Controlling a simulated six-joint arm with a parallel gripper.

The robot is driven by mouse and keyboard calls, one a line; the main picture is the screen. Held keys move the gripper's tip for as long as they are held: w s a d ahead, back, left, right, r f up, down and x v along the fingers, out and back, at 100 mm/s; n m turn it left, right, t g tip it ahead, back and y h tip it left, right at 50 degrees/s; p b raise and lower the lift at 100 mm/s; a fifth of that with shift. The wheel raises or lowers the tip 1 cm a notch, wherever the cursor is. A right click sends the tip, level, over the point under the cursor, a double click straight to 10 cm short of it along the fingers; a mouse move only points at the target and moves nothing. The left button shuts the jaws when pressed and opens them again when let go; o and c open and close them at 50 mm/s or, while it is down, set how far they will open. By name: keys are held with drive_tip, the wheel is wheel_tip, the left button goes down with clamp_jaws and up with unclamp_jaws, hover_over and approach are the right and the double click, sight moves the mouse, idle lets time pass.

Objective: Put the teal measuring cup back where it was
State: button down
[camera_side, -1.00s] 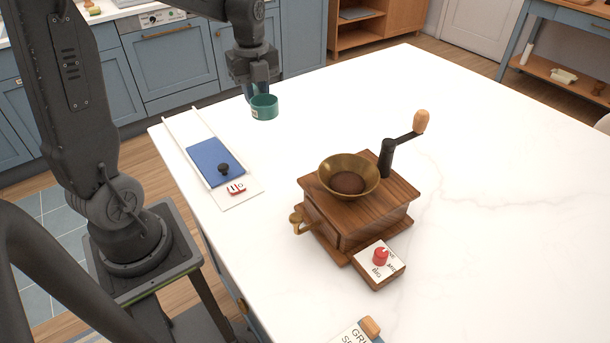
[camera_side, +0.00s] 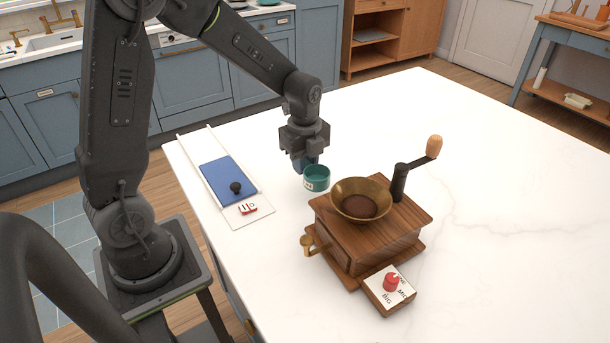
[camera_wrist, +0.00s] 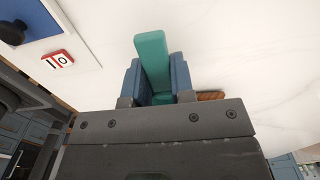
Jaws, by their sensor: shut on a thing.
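The teal measuring cup (camera_side: 317,178) is in my gripper (camera_side: 305,166), between the sliding blue board and the wooden grinder in the side view. My gripper is shut on it. In the wrist view, the cup's teal handle (camera_wrist: 152,62) stands between the two blue finger pads of my gripper (camera_wrist: 155,85). The cup's bowl is mostly hidden in that view. In the side view the cup looks upright, close to the white counter; I cannot tell whether it touches.
The wooden grinder (camera_side: 370,235) with a brass bowl (camera_side: 361,200) and a crank (camera_side: 415,165) stands just right of the cup. A blue panel with a black knob (camera_side: 222,178) lies in a white frame to the left. The counter (camera_side: 500,190) at right is clear.

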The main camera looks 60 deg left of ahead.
drive_tip(key=shift+f, duration=1.95)
drive_tip(key=shift+f, duration=0.1)
drive_tip(key=c, duration=1)
unclamp_jaws()
